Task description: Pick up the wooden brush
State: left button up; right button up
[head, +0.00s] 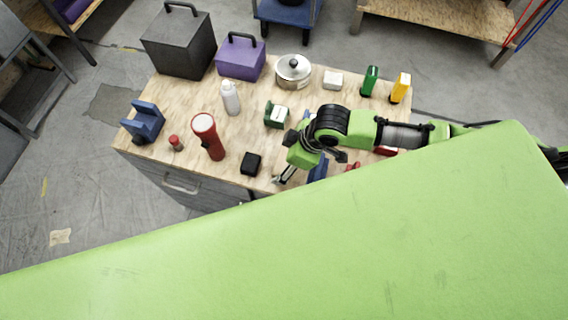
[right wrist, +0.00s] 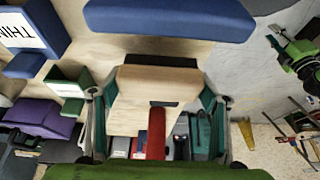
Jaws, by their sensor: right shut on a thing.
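The wooden brush (right wrist: 155,88) shows in the right wrist view as a pale wooden piece with a dark strip along its upper edge. It lies between the two fingers of my right gripper (right wrist: 158,105), which is shut on it. In the head view my right gripper (head: 308,166) is low over the front part of the wooden-topped workbench (head: 232,155). The arm hides much of the brush there, so I cannot tell whether it touches the top. My left gripper is not in view.
A black box (head: 250,163), a red flashlight (head: 208,136) and a green-and-white item (head: 277,114) stand left of the gripper. A blue item (head: 318,168) is close beside it. A pot (head: 293,71), purple box (head: 240,58) and dark box (head: 179,44) stand behind.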

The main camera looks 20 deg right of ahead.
jog(key=s+d+r, duration=0.2)
jog(key=s+r, duration=0.1)
jog(key=s+d+r+b, duration=0.1)
jog(key=s+d+r, duration=0.1)
jog(key=s+r, duration=0.1)
jog(key=s+d+r, duration=0.2)
jog(key=s+r, duration=0.1)
jog(key=shift+s+d, duration=0.15)
jog(key=shift+s+d+r+p, duration=0.35)
jog(key=shift+s+r, duration=0.05)
jog(key=shift+s, duration=0.2)
jog(key=shift+s+d+r+p, duration=0.3)
jog(key=shift+s+d+r, duration=0.05)
jog(key=shift+s, duration=0.25)
